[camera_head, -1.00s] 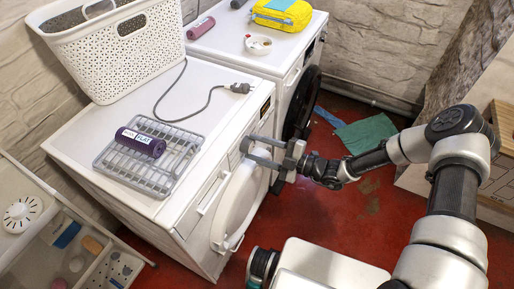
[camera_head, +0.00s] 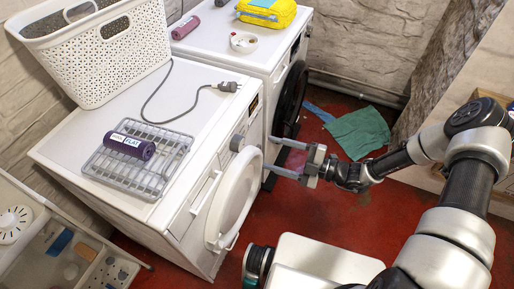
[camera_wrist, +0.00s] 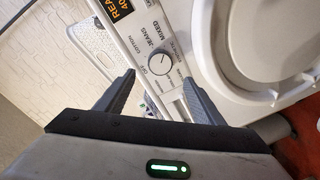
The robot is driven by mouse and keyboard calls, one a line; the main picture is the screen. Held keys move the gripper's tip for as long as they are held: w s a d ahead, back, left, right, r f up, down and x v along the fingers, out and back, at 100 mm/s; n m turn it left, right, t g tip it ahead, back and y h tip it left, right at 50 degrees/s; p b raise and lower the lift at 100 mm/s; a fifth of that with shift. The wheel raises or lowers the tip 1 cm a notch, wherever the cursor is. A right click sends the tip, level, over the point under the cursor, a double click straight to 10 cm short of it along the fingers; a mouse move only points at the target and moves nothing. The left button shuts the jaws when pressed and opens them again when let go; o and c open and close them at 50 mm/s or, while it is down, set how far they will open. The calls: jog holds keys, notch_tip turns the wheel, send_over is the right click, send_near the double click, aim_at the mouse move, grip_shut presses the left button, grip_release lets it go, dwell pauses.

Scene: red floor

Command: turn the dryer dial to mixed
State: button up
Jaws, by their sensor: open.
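The dryer dial (camera_wrist: 160,63) is a pale round knob on the white control panel, with MIXED, JEANS and COTTON printed around it. I cannot tell which word its pointer faces. A grey round shape (camera_head: 237,143) on the dryer front in the head view seems to be this dial. The dryer (camera_head: 165,205) is the nearer white machine, its round door ajar. My gripper (camera_head: 268,153) is open and empty, in front of the panel and apart from it. In the wrist view its fingers (camera_wrist: 160,88) lie either side below the dial.
A wire rack (camera_head: 135,165) with a purple roll, a cable and a white basket (camera_head: 105,55) stand on top. A second machine (camera_head: 250,50) stands behind. A green cloth (camera_head: 357,131) lies on the red floor.

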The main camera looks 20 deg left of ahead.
jog(key=d, duration=0.8)
jog(key=shift+s+r, duration=0.15)
jog(key=shift+r, duration=0.05)
